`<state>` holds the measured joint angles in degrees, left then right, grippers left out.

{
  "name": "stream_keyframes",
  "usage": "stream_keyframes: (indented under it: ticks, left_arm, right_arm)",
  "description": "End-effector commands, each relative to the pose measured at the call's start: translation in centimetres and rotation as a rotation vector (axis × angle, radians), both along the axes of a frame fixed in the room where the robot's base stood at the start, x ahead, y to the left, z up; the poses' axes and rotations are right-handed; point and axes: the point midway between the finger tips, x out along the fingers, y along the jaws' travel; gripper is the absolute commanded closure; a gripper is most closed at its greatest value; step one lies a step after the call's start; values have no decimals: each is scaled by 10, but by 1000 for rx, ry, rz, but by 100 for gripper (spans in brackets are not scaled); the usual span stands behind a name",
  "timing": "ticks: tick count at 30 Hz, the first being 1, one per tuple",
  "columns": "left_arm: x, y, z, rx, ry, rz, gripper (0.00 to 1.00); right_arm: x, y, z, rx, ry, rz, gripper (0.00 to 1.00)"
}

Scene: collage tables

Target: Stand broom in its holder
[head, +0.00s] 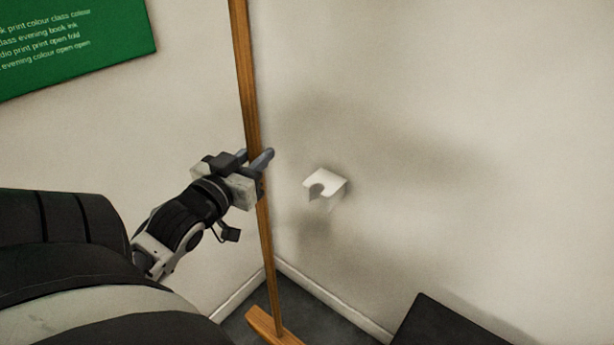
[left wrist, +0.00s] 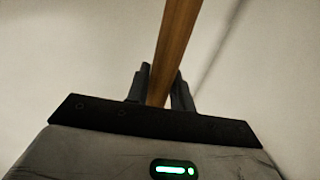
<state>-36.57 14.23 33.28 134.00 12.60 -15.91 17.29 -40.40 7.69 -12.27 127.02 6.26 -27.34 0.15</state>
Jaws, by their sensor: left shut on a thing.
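A wooden broom (head: 247,80) stands nearly upright, with its handle running out of the top of the head view and its wooden head (head: 274,328) low near the floor. My left gripper (head: 260,163) is shut on the broom handle about midway up the picture. In the left wrist view the handle (left wrist: 178,45) passes between the two dark fingers (left wrist: 160,88). The white holder (head: 328,184) is fixed to the wall right of the handle, with a notch open toward the lower left. The broom is apart from it. My right gripper is not in view.
A green sign (head: 75,40) with pale text hangs on the left wall. The two walls meet in a corner behind the broom, with a pale skirting board (head: 335,305) along the floor. A dark flat-topped object (head: 450,325) stands at the lower right.

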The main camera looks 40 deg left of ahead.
Motion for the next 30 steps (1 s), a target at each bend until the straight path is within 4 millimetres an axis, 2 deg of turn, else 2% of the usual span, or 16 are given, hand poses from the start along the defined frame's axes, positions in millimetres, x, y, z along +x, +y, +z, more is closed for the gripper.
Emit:
stream_keyframes:
  ticks: [8, 21, 30]
  left_arm:
    - [43, 5, 7, 3, -19, -3, 100]
    - [139, 16, 7, 3, -17, -1, 100]
    - [177, 21, 6, 3, -14, 0, 100]
  right_arm:
    - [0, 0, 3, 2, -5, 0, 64]
    - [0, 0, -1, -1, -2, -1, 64]
    - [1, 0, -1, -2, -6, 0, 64]
